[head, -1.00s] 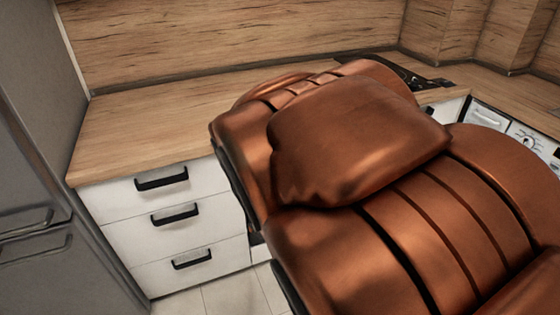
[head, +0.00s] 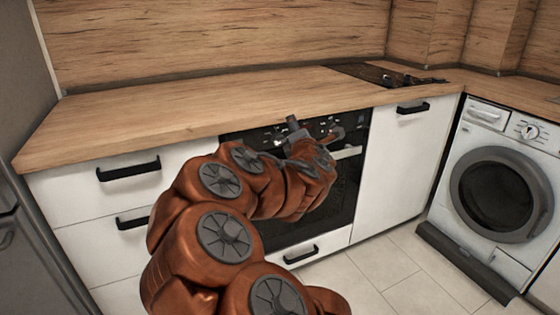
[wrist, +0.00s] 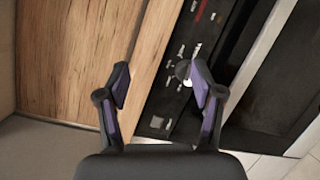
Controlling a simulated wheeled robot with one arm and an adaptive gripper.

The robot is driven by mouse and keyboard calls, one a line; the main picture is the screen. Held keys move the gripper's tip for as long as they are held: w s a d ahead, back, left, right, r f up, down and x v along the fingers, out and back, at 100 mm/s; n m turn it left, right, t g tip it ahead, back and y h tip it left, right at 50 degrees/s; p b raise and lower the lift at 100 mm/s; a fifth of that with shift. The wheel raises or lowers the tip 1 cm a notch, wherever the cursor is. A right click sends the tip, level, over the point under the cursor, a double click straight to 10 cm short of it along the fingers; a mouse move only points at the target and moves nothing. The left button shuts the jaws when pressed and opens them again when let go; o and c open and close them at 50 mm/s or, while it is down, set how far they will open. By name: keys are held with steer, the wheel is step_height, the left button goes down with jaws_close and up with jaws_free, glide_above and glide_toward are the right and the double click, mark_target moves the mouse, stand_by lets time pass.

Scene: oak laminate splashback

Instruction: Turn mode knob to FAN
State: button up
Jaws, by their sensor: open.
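The oven's black control panel (head: 262,136) lies under the worktop edge in the head view, partly hidden by my arm. In the wrist view the panel (wrist: 160,112) runs diagonally, with small white and red markings. A small round pale knob (wrist: 182,70) sits on it, close beside the right finger; its labels are too small to read, so I cannot tell its setting. My gripper (wrist: 160,74) is open, its two fingers spread and nothing held. In the head view my gripper (head: 314,134) is in front of the control panel. I cannot tell whether a finger touches the knob.
The wooden worktop (head: 130,108) runs above the oven, with a dark hob (head: 372,74) set in it. White drawers (head: 82,205) stand to the left. A white cabinet (head: 402,165) and a washing machine (head: 500,185) stand to the right. The tiled floor (head: 372,262) is clear.

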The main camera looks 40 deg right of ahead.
mark_target(280, 143)
step_height(280, 143, down, 8)
steer(key=w+n+t+y+b, duration=0.2)
steer(key=n+t+y+b, duration=0.15)
steer(key=n, duration=0.35)
steer(key=shift+g, duration=0.35)
steer(key=shift+a+b+x, duration=0.15)
steer(key=shift+b+x, duration=0.2)
steer(key=shift+x, duration=1.55)
steer(key=shift+a+b+x, duration=0.2)
steer(key=shift+b+x, duration=0.15)
steer(key=shift+x, duration=1.55)
steer(key=shift+w+r, duration=0.1)
steer(key=shift+w, duration=0.05)
steer(key=c, duration=1.1)
